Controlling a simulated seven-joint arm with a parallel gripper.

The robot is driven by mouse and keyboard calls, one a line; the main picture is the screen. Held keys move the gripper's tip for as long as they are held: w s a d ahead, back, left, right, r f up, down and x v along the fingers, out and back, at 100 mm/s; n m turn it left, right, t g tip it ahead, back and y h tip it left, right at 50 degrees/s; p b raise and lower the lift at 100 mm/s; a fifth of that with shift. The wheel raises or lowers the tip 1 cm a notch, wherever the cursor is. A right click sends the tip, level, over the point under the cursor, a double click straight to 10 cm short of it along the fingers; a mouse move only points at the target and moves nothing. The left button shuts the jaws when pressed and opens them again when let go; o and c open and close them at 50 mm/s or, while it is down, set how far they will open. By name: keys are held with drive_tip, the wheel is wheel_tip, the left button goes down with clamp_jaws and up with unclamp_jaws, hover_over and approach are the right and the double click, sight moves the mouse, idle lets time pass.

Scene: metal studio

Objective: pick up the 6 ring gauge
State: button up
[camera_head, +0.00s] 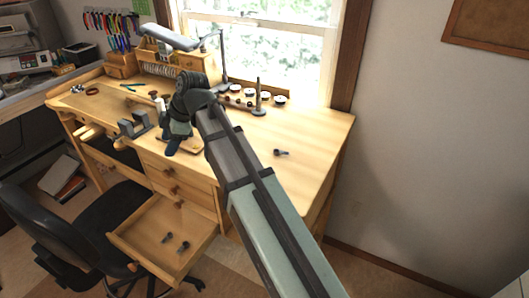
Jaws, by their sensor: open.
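A small dark tool (281,152) with a round end and a short handle lies alone on the right part of the bench top. Two similar dark pieces lie in the open drawer, one on the left (168,237) and one on the right (183,247). They could be ring gauges, but no size mark is readable, so I cannot tell which is the 6. My gripper (172,151) points down over the front middle of the bench, left of the lone tool and above the drawer. It is open; its fingertips are small and partly hidden, and I see nothing held.
The wooden bench (318,140) is clear around the lone tool. A grey vise-like block (133,126) stands left of my gripper. A dark upright post (258,98) and round containers (280,99) stand by the window. The open drawer (128,243) juts out beside a black chair (50,235).

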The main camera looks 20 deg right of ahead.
sight(273, 154)
drive_tip(key=d+h, duration=0.1)
drive_tip(key=d, duration=0.4)
drive_tip(key=d+h, duration=0.1)
drive_tip(key=d, duration=0.8)
drive_tip(key=shift+s+d+f+m+g+h, duration=0.25)
drive_tip(key=shift+d+m+g+h, duration=0.15)
drive_tip(key=s+d+h, duration=0.1)
drive_tip(key=d, duration=0.4)
drive_tip(key=s+d+m+g+h, duration=0.1)
drive_tip(key=d, duration=0.4)
drive_tip(key=d+r+m, duration=0.1)
drive_tip(key=d, duration=0.4)
drive_tip(key=shift+s+d+r+g+h, duration=0.1)
drive_tip(key=shift+s+d+g+h, duration=0.2)
drive_tip(key=shift+s+h, duration=0.1)
drive_tip(key=shift+a+f, duration=0.1)
drive_tip(key=shift+f, duration=3.5)
clamp_jaws()
